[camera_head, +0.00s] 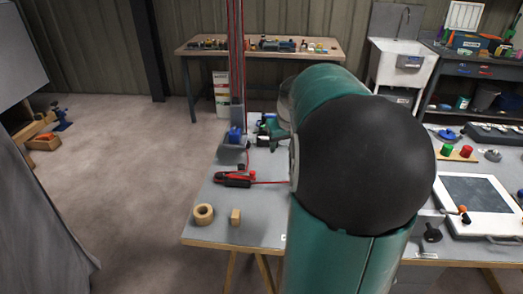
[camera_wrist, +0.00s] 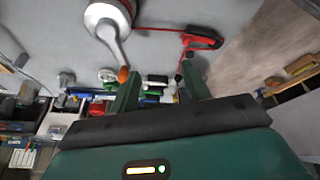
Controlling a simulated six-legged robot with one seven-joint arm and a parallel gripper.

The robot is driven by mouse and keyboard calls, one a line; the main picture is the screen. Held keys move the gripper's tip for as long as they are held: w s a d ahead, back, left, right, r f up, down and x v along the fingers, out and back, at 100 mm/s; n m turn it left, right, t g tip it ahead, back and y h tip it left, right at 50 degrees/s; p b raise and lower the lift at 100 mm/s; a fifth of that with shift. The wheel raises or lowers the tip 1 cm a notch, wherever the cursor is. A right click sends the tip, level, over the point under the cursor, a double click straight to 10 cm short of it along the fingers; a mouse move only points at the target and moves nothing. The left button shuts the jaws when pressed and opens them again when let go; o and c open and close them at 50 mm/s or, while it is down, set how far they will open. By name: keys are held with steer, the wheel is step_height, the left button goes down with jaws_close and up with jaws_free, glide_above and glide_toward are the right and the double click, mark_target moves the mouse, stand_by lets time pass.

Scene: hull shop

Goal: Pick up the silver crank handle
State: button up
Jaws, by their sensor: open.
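The silver crank handle (camera_wrist: 113,44) shows in the wrist view at the upper left. It has a round hub with a red part at its edge, a slim arm and an orange knob that appears beside the tip of the left finger. My gripper (camera_wrist: 158,68) is open, its two dark green fingers apart. I see no object held between them. The crank's hub lies beyond the fingertips; I cannot tell whether the finger touches the knob.
A red and black tool (camera_head: 237,179) with a red cable lies on the bench (camera_head: 262,222); it also shows in the wrist view (camera_wrist: 201,41). A framed panel (camera_head: 478,196) and black knobbed part (camera_head: 432,232) are at right.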

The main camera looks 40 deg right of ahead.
steer(key=s+d+f+m, duration=0.1)
steer(key=s+d+f, duration=0.1)
steer(key=d, duration=0.3)
steer(key=s+d+f, duration=0.1)
steer(key=d+f, duration=0.1)
steer(key=d, duration=0.4)
steer(key=x, duration=0.6)
steer(key=shift+d+f, duration=0.1)
steer(key=shift+f, duration=0.3)
steer(key=shift+w+x, duration=0.15)
steer(key=shift+x, duration=1.45)
steer(key=shift+w+x, duration=0.1)
steer(key=shift+x, duration=1.45)
steer(key=shift+a, duration=0.2)
steer(key=shift+r, duration=0.1)
steer(key=shift+c, duration=0.5)
jaws_close()
